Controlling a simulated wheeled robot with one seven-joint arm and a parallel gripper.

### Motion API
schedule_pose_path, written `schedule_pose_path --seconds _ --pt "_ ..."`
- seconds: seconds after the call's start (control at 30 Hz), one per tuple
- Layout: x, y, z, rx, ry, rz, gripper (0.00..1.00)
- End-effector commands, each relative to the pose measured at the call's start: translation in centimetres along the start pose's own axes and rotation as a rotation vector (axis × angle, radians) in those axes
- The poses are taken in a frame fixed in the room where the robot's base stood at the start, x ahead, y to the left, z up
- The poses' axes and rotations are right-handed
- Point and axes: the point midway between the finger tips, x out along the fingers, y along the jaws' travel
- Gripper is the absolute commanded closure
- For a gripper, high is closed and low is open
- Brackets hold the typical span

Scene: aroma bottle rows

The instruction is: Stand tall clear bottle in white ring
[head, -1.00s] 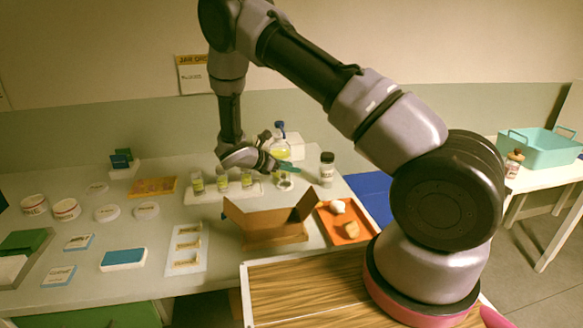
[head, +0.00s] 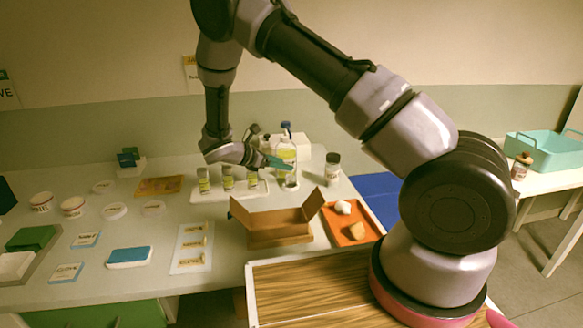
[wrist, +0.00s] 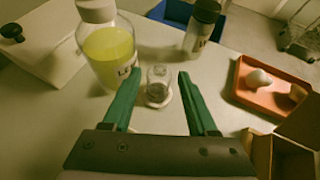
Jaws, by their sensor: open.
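A small clear bottle (wrist: 158,82) with a greyish top stands upright on the table in the wrist view. A pale white ring (wrist: 163,101) shows around its base, and the bottle appears to stand inside it. My gripper (wrist: 155,78) is open, with its green fingers to either side of the bottle and no visible contact. In the head view my gripper (head: 282,163) is beside the large yellow-liquid bottle (head: 286,153), and the clear bottle's lower part (head: 291,184) shows below the fingers.
The large yellow bottle (wrist: 108,52) stands close to my left finger. A dark-capped bottle (wrist: 202,28) stands behind. An orange tray (head: 362,237) and an open cardboard box (head: 278,235) lie nearer. Several small yellow bottles (head: 227,180) stand in a row at left.

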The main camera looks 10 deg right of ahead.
Motion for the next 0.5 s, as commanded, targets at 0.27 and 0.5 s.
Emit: schedule_pose_path --seconds 0.27,0.5 --pt "-4.5 0.0 0.0 0.001 0.001 0.001 0.41" --pt "-5.2 -0.1 0.3 0.013 0.007 -0.007 0.41"
